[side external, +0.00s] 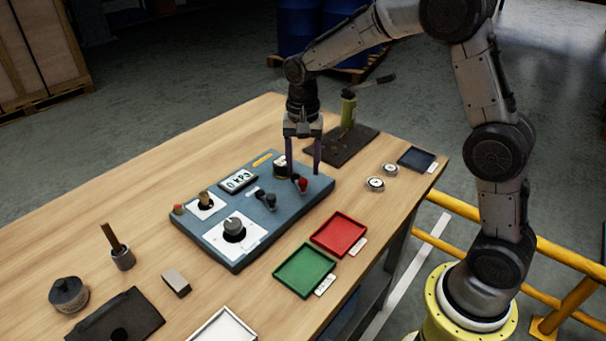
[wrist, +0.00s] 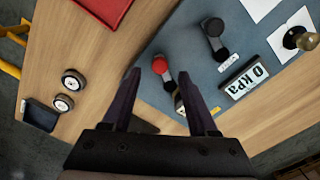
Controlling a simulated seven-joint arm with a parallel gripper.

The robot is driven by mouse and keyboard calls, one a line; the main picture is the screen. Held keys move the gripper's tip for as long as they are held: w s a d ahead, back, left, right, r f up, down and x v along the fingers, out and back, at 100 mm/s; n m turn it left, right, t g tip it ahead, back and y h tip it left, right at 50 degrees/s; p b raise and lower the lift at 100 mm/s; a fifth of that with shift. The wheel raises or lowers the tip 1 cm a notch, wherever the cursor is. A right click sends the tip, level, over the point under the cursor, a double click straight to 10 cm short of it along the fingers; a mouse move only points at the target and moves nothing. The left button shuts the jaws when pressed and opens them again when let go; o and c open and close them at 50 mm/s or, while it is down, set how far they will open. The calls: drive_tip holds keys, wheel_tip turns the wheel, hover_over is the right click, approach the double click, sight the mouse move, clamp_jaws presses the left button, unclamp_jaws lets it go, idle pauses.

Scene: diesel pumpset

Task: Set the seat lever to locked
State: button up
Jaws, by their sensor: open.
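A blue-grey control panel (side external: 210,238) lies on the wooden table. It carries a red-knobbed lever (side external: 301,184) and a black-knobbed lever (side external: 269,199); I cannot tell by label which is the seat lever. My gripper (side external: 304,168) is open and points down over the panel's right end, by the red lever. In the wrist view, the red knob (wrist: 159,65) shows between the fingertips of my gripper (wrist: 158,80), with nothing held. The lower part of its lever is partly hidden by the right finger. The black lever (wrist: 214,30) stands to the right of it.
The panel also has a gauge reading 0 kPa (side external: 238,181) and a grey rotary knob (side external: 234,226). A red tray (side external: 322,247) and a green tray (side external: 291,285) lie in front. A green bottle (side external: 348,110) stands behind my gripper. Two small round gauges (wrist: 67,91) lie on the bare table.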

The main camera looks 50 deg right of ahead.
sight(303, 180)
drive_tip(key=shift+f, duration=1.65)
clamp_jaws()
